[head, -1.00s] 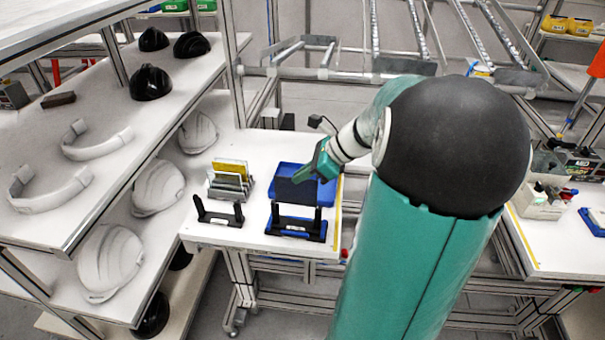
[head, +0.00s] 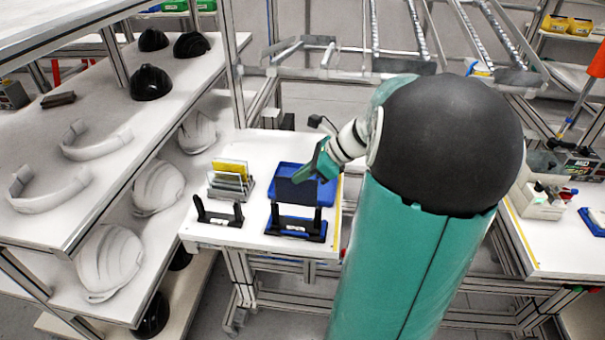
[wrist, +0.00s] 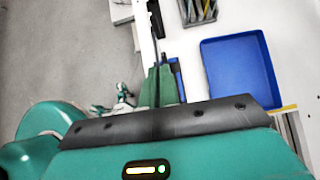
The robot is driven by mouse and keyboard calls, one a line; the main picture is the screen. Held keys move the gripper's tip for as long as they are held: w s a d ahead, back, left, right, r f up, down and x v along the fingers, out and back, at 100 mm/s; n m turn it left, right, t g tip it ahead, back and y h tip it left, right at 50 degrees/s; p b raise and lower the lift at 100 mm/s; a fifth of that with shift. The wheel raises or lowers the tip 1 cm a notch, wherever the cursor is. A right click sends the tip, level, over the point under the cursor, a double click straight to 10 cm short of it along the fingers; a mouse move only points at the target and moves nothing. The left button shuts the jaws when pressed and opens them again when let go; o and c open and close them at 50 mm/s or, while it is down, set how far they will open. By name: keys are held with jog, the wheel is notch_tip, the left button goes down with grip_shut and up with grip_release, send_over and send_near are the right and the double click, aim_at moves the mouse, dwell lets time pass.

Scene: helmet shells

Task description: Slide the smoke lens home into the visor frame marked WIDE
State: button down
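A dark smoke lens (head: 296,190) is held upright in my gripper (head: 301,176), above a black visor frame on a blue base (head: 296,234). The lens's lower edge is near the tops of the frame's two posts; I cannot tell if it is between them. A second black visor frame (head: 218,217) stands to the left and is empty. Markings on both are too small to read. In the wrist view my gripper's green fingers (wrist: 160,85) are close together, and the lens is seen nearly edge-on at their tips.
A rack of upright lenses (head: 229,185), one yellow, stands behind the empty frame. A blue tray (head: 325,192) lies behind the held lens; it looks empty in the wrist view (wrist: 238,72). Shelves with helmet shells (head: 110,262) stand at the left. White tabletop (head: 262,150) is clear behind.

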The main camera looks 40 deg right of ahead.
aim_at(303, 205)
jog(key=shift+f, duration=4.05)
jog(key=c, duration=1.6)
grip_release()
jog(key=v, duration=1.3)
jog(key=shift+s+d+r, duration=0.15)
jog(key=shift+r, duration=0.1)
